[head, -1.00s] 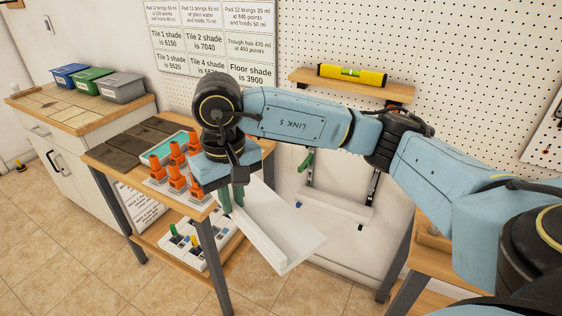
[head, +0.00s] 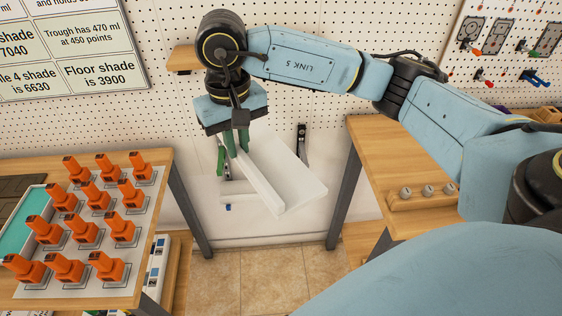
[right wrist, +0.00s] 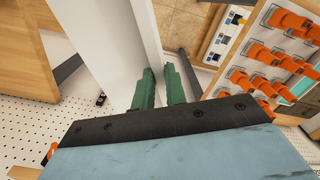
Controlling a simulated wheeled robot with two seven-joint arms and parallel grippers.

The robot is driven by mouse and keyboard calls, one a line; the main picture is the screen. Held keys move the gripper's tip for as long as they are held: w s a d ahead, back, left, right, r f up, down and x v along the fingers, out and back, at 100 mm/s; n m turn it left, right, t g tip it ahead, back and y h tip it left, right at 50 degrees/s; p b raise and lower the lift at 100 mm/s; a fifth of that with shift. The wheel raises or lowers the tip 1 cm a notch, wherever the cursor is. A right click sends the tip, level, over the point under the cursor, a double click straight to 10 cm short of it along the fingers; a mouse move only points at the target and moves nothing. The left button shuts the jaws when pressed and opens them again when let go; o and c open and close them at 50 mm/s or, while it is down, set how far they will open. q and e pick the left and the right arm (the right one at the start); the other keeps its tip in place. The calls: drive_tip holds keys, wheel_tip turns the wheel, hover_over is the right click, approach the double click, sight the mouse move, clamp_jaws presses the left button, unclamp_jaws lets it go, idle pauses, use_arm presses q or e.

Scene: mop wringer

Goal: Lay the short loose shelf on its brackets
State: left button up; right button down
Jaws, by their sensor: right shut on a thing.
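My right gripper (head: 237,143), with green fingers, is shut on the edge lip of a white shelf (head: 297,183). The shelf hangs tilted in the air, running down to the right from the fingers. In the right wrist view the fingers (right wrist: 158,88) pinch the lip of the white shelf (right wrist: 95,45). Behind it on the wall, a dark right bracket (head: 302,143) shows above the shelf. The left bracket (head: 226,170) is partly hidden by the fingers and the shelf. My left gripper is not in view.
A table with several orange clamp-like pieces (head: 87,228) stands left. A wooden bench (head: 385,150) with a knobbed block (head: 422,196) stands right. Between them is a gap over tiled floor (head: 268,275). A wooden wall shelf (head: 183,59) is partly behind my arm.

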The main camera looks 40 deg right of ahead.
drive_tip(key=shift+w+d+f+m, duration=0.15)
drive_tip(key=shift+f+m, duration=0.15)
drive_tip(key=shift+m, duration=0.6)
drive_tip(key=m, duration=0.1)
drive_tip(key=f+m, duration=0.1)
drive_tip(key=m, duration=0.2)
drive_tip(key=shift+w+d+f+m, duration=0.1)
drive_tip(key=shift+w+f+m, duration=0.1)
drive_tip(key=shift+w+m, duration=0.1)
drive_tip(key=shift+f+m, duration=0.35)
drive_tip(key=shift+m, duration=0.85)
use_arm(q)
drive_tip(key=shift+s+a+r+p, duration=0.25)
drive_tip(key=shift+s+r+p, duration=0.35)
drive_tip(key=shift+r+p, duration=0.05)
use_arm(e)
drive_tip(key=w+d+f+n, duration=0.2)
drive_tip(key=d+f+n, duration=0.2)
drive_tip(key=f+n, duration=0.5)
drive_tip(key=w+d+f+n, duration=0.1)
drive_tip(key=d+f+n, duration=0.3)
drive_tip(key=f+n, duration=0.6)
drive_tip(key=shift+w+n, duration=0.35)
drive_tip(key=shift+n, duration=0.75)
drive_tip(key=shift+f, duration=0.1)
